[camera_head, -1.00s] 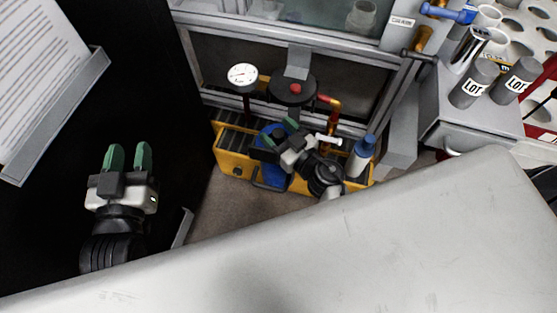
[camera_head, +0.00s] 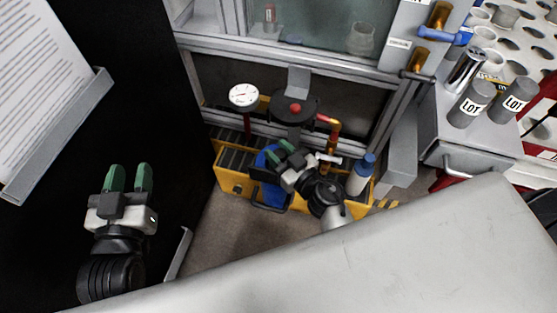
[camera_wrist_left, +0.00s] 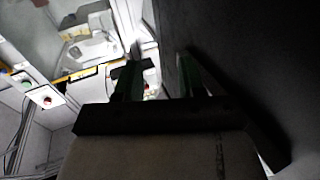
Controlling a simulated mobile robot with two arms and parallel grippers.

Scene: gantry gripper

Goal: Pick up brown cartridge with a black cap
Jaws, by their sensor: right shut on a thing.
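A brown, amber-looking cartridge (camera_head: 417,60) with a dark cap (camera_head: 417,76) sits in a holder on the frame post at the upper right of the head view. My right gripper (camera_head: 280,149) is well to its left and lower, in front of the blue body over the yellow base. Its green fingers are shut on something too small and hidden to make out. My left gripper (camera_head: 129,176) is open and empty at the left, in front of a black panel. Its two fingers also show apart in the left wrist view (camera_wrist_left: 158,78).
A second brown cartridge (camera_head: 439,14) with a blue cap (camera_head: 437,34) is just above. Grey "LOT" canisters (camera_head: 472,103) stand to the right. A dial gauge (camera_head: 243,95), red pipework (camera_head: 331,124) and a blue-capped bottle (camera_head: 361,175) surround my right gripper. A pale surface (camera_head: 330,265) fills the foreground.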

